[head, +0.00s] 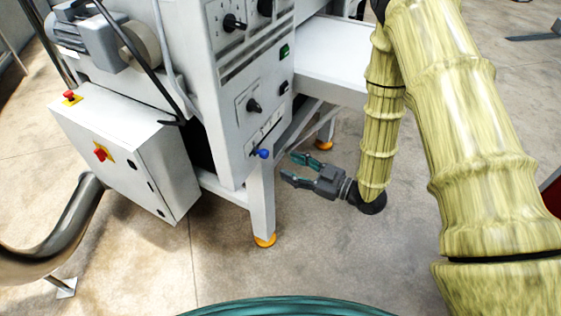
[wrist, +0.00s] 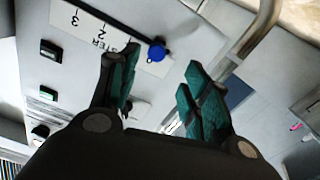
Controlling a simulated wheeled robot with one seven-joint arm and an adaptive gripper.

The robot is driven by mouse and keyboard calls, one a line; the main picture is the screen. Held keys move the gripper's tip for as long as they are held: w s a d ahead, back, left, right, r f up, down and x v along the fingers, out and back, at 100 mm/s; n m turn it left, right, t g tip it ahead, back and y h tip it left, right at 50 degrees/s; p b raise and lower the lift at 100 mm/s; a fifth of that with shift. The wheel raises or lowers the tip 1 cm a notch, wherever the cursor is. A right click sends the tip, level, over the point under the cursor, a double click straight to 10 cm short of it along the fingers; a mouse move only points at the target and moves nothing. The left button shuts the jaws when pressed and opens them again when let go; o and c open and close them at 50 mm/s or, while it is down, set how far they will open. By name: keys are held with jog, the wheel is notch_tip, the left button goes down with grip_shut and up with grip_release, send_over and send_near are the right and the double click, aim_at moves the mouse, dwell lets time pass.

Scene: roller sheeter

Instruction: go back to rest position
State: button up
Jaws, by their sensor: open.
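My gripper (head: 294,168) is open and empty in the head view, to the right of the roller sheeter's front leg and below its control panel (head: 253,85). A small blue knob (head: 263,153) sits on a lever at the panel's lower edge, a little left of the fingertips and apart from them. In the wrist view my gripper (wrist: 160,75) shows two teal-padded fingers spread apart. The blue knob (wrist: 157,51) appears between and beyond the fingertips there, beside a numbered scale plate (wrist: 90,35). My arm comes down from the upper right of the head view.
A white electrical cabinet (head: 125,150) with red switches stands at the left. A white table (head: 335,58) extends right above my gripper. The machine's front leg (head: 261,200) has an orange foot. A metal pipe (head: 60,225) curves at far left. The floor (head: 330,250) below my gripper is clear.

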jog(key=shift+v, duration=0.8)
jog(key=s+d+f+m+g+h, duration=0.1)
jog(key=s+d+f+m+h, duration=0.2)
jog(key=f, duration=0.4)
jog(key=s+d+f+m+g+h, duration=0.1)
jog(key=s+f+m+h, duration=0.3)
jog(key=f, duration=0.3)
jog(key=s+d+f+m+g+h, duration=0.1)
jog(key=s+d+f+m+h, duration=0.15)
jog(key=s+f+h, duration=0.35)
jog(key=s+d+f+m+g+h, duration=0.1)
jog(key=s+d+f+m+g, duration=0.1)
jog(key=s, duration=0.7)
jog(key=s+d+f+m+g+h, duration=0.1)
jog(key=s+d+f+m+g, duration=0.1)
jog(key=s, duration=0.7)
notch_tip(320, 180, down, 2)
jog(key=d+g, duration=0.1)
jog(key=g, duration=0.2)
jog(key=shift+s+d+m, duration=0.2)
jog(key=shift+s+m, duration=0.15)
jog(key=shift+s, duration=0.05)
